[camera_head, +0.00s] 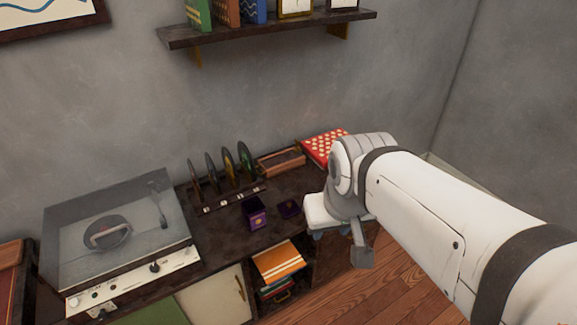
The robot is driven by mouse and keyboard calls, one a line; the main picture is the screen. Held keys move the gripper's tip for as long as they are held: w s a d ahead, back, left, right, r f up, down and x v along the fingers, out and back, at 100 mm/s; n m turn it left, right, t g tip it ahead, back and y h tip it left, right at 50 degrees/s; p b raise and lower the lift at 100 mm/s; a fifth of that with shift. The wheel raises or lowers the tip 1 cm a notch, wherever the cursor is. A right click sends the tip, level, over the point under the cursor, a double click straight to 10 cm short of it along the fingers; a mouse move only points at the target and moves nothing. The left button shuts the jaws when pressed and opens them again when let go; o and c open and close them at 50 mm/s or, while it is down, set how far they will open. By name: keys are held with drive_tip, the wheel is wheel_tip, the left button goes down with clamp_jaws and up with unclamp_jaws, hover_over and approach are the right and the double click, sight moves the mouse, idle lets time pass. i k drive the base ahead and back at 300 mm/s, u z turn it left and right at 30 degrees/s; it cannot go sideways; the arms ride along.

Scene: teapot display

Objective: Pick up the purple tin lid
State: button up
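The white wrist of my arm is right of the lid, over the cabinet's right end. My gripper (362,246) shows only in part, as a grey piece pointing down below the wrist. Its fingers are mostly hidden, and I cannot tell whether they are open or shut. No contact with the lid shows.
A record player (122,235) with a clear cover takes the cabinet's left. A rack (228,200) with several discs stands behind the tin. A wooden box (281,162) and a red dotted box (325,146) sit at the back right. A wall shelf (270,29) hangs above.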

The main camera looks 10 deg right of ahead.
sight(288, 208)
drive_tip(key=z, duration=0.15)
drive_tip(key=i, duration=0.9)
drive_tip(key=u, duration=0.2)
